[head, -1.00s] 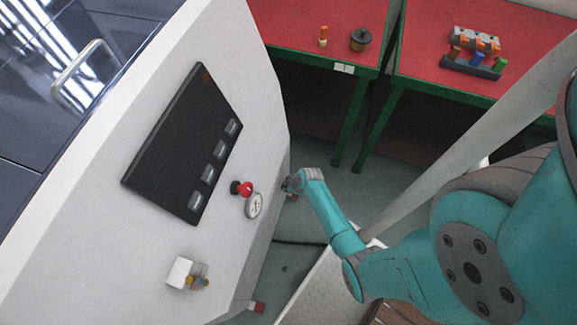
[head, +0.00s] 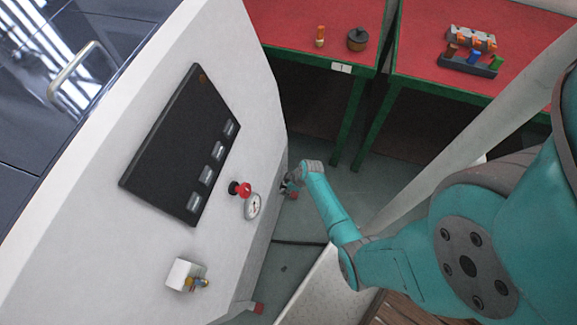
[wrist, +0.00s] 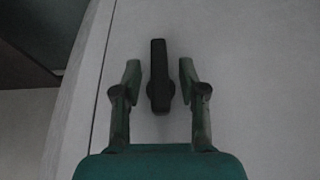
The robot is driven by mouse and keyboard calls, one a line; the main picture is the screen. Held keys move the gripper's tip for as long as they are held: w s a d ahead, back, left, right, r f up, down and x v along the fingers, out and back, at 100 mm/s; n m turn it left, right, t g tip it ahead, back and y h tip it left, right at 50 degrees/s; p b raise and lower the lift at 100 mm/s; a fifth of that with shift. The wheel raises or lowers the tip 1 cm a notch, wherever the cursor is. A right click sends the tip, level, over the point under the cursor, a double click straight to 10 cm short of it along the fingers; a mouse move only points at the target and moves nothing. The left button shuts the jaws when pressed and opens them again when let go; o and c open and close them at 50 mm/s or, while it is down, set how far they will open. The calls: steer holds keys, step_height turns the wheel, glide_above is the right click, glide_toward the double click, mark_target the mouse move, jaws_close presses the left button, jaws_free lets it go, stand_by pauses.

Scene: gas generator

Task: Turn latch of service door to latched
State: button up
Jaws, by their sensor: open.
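The latch (wrist: 159,77) is a dark, long handle on a pale panel in the wrist view. It points straight up and down in that picture. The service door (wrist: 240,50) is the pale panel around it, with a dark seam along its left side. My gripper (wrist: 160,75) is open, with one finger on each side of the latch. There is a visible gap between each finger and the latch, and I cannot tell its depth. In the head view my gripper (head: 289,186) is small, close against the generator's lower side, and the latch is hidden there.
The white generator cabinet (head: 120,240) carries a dark panel (head: 180,145), a red knob (head: 243,189), a gauge (head: 253,206) and a small white box with valves (head: 185,274). Red-topped tables (head: 340,15) stand behind. Grey floor (head: 300,258) is open beside the cabinet.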

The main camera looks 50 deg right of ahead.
steer(key=v, duration=1.2)
stand_by(0.4)
steer(key=s+a+r+m+t+h, duration=0.1)
steer(key=s+a+r+t+h, duration=0.15)
steer(key=s+a, duration=0.35)
steer(key=s+a+r+m+t+h, duration=0.15)
steer(key=s+a+r, duration=0.25)
steer(key=a, duration=0.4)
steer(key=s+a+r+t, duration=0.2)
steer(key=s+r, duration=0.1)
steer(key=r, duration=0.7)
steer(key=s+a+r+m+t+y, duration=0.1)
steer(key=s+r, duration=0.3)
steer(key=r, duration=0.6)
steer(key=s+a+r+t+y, duration=0.1)
steer(key=s+a+r+t, duration=0.2)
steer(key=r, duration=0.7)
steer(key=shift+s+a+r+t, duration=0.2)
steer(key=shift+s+a+t, duration=0.1)
steer(key=shift+s+a, duration=0.2)
steer(key=shift+m, duration=0.25)
